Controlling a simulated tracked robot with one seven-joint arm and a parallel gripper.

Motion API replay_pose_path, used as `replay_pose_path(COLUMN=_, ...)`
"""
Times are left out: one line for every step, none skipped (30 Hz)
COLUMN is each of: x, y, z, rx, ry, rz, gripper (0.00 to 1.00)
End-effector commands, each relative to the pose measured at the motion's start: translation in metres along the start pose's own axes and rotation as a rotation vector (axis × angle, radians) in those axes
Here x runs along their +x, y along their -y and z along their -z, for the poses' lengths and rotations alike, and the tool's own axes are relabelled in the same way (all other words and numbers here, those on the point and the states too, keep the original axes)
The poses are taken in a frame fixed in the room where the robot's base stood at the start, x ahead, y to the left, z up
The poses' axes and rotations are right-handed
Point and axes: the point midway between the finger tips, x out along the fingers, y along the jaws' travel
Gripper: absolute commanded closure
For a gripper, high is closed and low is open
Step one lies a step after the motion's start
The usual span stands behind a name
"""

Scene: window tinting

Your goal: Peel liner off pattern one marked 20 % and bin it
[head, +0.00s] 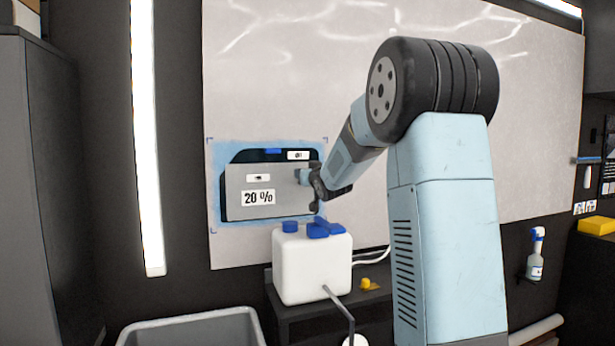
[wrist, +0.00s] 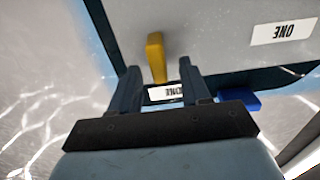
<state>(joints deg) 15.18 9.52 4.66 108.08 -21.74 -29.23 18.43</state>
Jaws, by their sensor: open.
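Pattern one is a dark film (head: 244,157) on the wall board, with a grey liner (head: 236,185) over most of it. The liner bears a "20 %" label (head: 258,197) and a small label above it. In the wrist view the liner (wrist: 225,30) and a label reading ONE (wrist: 284,32) appear upside down. A yellow tab (wrist: 156,55) stands out near the liner's edge. My gripper (wrist: 160,72) is open, its fingertips either side of the tab's near end; I cannot tell whether they touch it. In the head view my gripper (head: 322,190) is at the pattern's right side.
A blue tab (head: 273,151) sits at the film's top edge. A white tank (head: 312,265) with blue caps stands on a dark stand below the pattern. An open grey bin (head: 190,328) is at the bottom left. A spray bottle (head: 535,255) hangs at right.

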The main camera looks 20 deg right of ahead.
Motion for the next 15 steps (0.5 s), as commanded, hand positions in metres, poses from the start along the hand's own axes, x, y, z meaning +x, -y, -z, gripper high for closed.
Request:
replay_pose_path(x=0.0, y=0.0001, z=-0.0001, rx=0.0, ry=0.0, rz=0.0, gripper=0.53)
replay_pose_path(x=-0.0001, y=0.0, z=-0.0001, rx=0.0, ry=0.0, rz=0.0, gripper=0.53)
replay_pose_path(x=-0.0001, y=0.0, z=-0.0001, rx=0.0, ry=0.0, rz=0.0, gripper=0.53)
replay_pose_path(x=-0.0001, y=0.0, z=-0.0001, rx=0.0, ry=0.0, rz=0.0, gripper=0.54)
replay_pose_path(x=-0.0001, y=0.0, z=-0.0001, rx=0.0, ry=0.0, rz=0.0, gripper=0.57)
replay_pose_path(x=-0.0002, y=0.0, z=-0.0002, rx=0.0, ry=0.0, rz=0.0, gripper=0.61)
replay_pose_path(x=-0.0002, y=0.0, z=-0.0002, rx=0.0, ry=0.0, rz=0.0, gripper=0.64)
replay_pose_path(x=-0.0002, y=-0.0001, z=-0.0002, rx=0.0, ry=0.0, rz=0.0, gripper=0.67)
replay_pose_path(x=-0.0002, y=-0.0001, z=-0.0002, rx=0.0, ry=0.0, rz=0.0, gripper=0.7)
replay_pose_path(x=-0.0002, y=-0.0001, z=-0.0002, rx=0.0, ry=0.0, rz=0.0, gripper=0.73)
replay_pose_path(x=-0.0002, y=-0.0001, z=-0.0002, rx=0.0, ry=0.0, rz=0.0, gripper=0.76)
replay_pose_path(x=-0.0002, y=-0.0001, z=-0.0002, rx=0.0, ry=0.001, rz=0.0, gripper=0.8)
replay_pose_path(x=-0.0002, y=-0.0001, z=-0.0002, rx=0.0, ry=0.001, rz=0.0, gripper=0.83)
replay_pose_path(x=-0.0003, y=-0.0001, z=-0.0002, rx=0.0, ry=0.0, rz=0.0, gripper=0.86)
replay_pose_path(x=-0.0003, y=-0.0001, z=-0.0002, rx=0.0, ry=0.001, rz=0.0, gripper=0.9)
